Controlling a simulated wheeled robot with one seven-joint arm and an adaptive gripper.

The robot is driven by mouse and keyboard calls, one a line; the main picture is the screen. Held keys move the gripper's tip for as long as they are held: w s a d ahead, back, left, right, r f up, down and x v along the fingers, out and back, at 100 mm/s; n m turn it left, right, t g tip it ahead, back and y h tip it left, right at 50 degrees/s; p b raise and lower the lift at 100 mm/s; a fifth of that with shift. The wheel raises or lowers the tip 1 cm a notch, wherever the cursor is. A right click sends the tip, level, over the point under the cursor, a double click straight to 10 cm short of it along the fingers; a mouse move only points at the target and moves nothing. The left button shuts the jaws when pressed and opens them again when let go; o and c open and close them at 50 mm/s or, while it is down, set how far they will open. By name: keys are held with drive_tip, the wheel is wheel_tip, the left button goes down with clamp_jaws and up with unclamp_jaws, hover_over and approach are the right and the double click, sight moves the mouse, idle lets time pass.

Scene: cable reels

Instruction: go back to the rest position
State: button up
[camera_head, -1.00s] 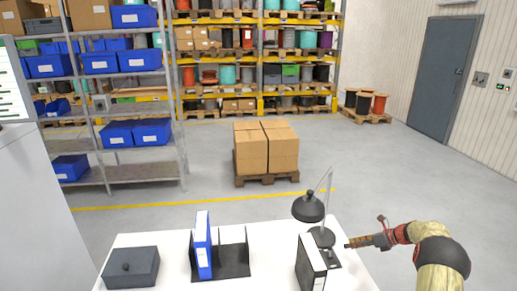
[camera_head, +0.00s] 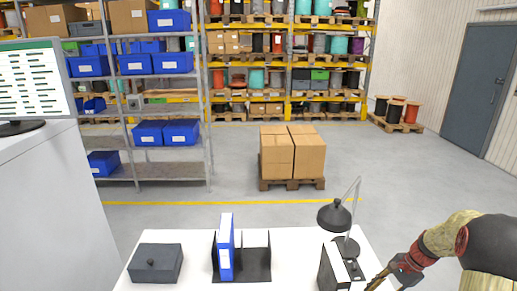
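My arm comes in from the right edge, over the right end of the white table (camera_head: 200,238). My gripper (camera_head: 376,283) is low at the bottom right, beside a black-and-white binder (camera_head: 338,270) that stands on the table. Its fingertips are small and partly cut by the bottom edge, so I cannot tell whether it is open or shut. I see nothing clearly held in it.
A blue binder (camera_head: 226,248) stands in a black holder (camera_head: 257,265). A dark lidded box (camera_head: 156,263) is at the table's left, and a black lamp (camera_head: 335,216) is at the right. Cartons (camera_head: 292,155) sit on a pallet beyond. Open floor lies around it.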

drive_tip(key=s+a+r+n+t+h, duration=0.2)
drive_tip(key=s+a+r+n, duration=0.5)
drive_tip(key=s+a+r, duration=0.3)
drive_tip(key=s+a+r+n+t+h, duration=0.2)
drive_tip(key=s+a+r+n, duration=0.5)
drive_tip(key=s+a+r, duration=0.4)
drive_tip(key=s+r, duration=0.5)
drive_tip(key=s, duration=0.2)
drive_tip(key=shift+t+h, duration=0.3)
drive_tip(key=shift+t, duration=0.1)
drive_tip(key=shift+w+a+n, duration=0.1)
drive_tip(key=shift+a+n, duration=0.15)
drive_tip(key=shift+n, duration=0.05)
drive_tip(key=shift+c, duration=0.4)
drive_tip(key=shift+a, duration=0.15)
